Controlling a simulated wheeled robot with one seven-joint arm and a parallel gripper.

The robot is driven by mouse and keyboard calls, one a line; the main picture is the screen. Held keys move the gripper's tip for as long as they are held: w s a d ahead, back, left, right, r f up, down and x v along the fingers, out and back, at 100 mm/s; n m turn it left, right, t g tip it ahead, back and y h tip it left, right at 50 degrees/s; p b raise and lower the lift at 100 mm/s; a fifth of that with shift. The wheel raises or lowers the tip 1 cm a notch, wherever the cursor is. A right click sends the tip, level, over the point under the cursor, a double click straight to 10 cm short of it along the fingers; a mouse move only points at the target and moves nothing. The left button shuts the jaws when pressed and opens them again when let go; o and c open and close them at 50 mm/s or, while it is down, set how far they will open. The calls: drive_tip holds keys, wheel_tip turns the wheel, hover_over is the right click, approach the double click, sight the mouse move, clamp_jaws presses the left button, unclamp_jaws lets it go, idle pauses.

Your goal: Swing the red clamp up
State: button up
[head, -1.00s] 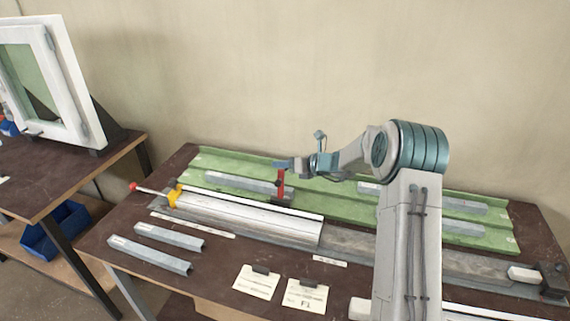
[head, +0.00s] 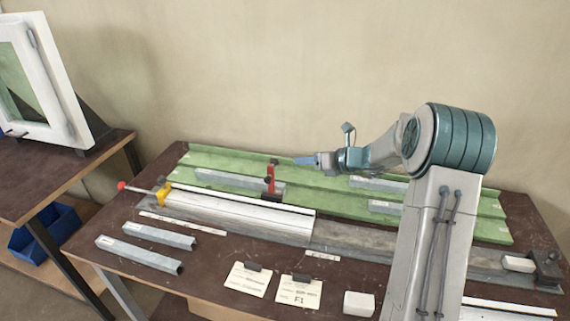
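The red clamp (head: 270,181) stands upright at the back edge of the bench fixture, behind the right part of the white profile (head: 240,210). Its arm points up, with a dark tip at the top. My gripper (head: 297,161) is just right of the clamp's top, pointing left, and a small gap seems to show between them. The blue fingers are small and seen from the side, so their opening cannot be made out. Nothing shows held in them.
A yellow clamp (head: 163,191) with a red-knobbed rod sits at the profile's left end. Green trays (head: 325,191) with grey profiles lie behind the fixture. Two grey profiles (head: 160,235), cards (head: 249,279) and a white block (head: 359,304) lie in front.

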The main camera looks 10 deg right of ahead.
drive_tip(key=shift+s+d+r, duration=0.25)
drive_tip(key=shift+s+r, duration=0.3)
drive_tip(key=shift+s+d+r, duration=0.2)
drive_tip(key=shift+s+r, duration=0.3)
